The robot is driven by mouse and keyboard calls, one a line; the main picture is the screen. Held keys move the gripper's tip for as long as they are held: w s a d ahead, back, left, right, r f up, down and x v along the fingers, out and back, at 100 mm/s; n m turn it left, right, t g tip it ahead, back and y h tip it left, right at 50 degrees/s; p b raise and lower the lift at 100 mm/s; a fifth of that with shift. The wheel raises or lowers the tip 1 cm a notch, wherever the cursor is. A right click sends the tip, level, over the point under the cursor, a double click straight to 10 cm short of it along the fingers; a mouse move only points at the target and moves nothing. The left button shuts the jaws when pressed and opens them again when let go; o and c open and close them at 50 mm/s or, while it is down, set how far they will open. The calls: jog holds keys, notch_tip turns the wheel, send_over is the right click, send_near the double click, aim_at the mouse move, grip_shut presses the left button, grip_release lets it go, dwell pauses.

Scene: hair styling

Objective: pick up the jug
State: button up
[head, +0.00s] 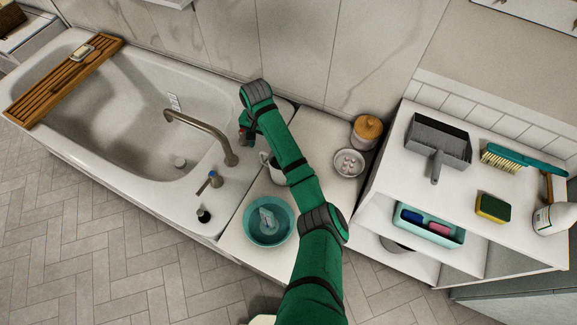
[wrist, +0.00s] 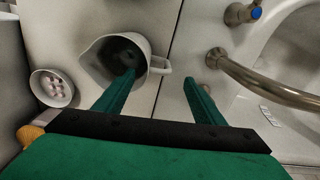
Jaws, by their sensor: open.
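The jug (wrist: 98,62) is pale, with a wide dark mouth, a spout and a handle (wrist: 161,66) on its right in the wrist view. It stands on the white surface beside the bathtub. In the head view the jug (head: 268,163) is partly hidden by my green arm. My gripper (wrist: 159,78) is open and empty. In the wrist view its left finger overlaps the jug's mouth and its right finger is past the handle. I cannot tell whether the left finger is inside the jug or above it. In the head view my gripper (head: 246,134) is near the tap.
A curved tap (head: 205,132) stands at the bathtub's edge (head: 190,205). A teal bowl (head: 269,242) is in front of the jug. A white shelf unit (head: 395,180) with cleaning things is further right.

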aim_at(267, 164)
jog(key=shift+s+a+f, duration=0.1)
jog(key=shift+s+f, duration=0.1)
jog(key=shift+f, duration=0.25)
jog(key=f, duration=1)
jog(key=shift+d+f, duration=0.25)
jog(key=shift+f, duration=0.05)
grip_shut()
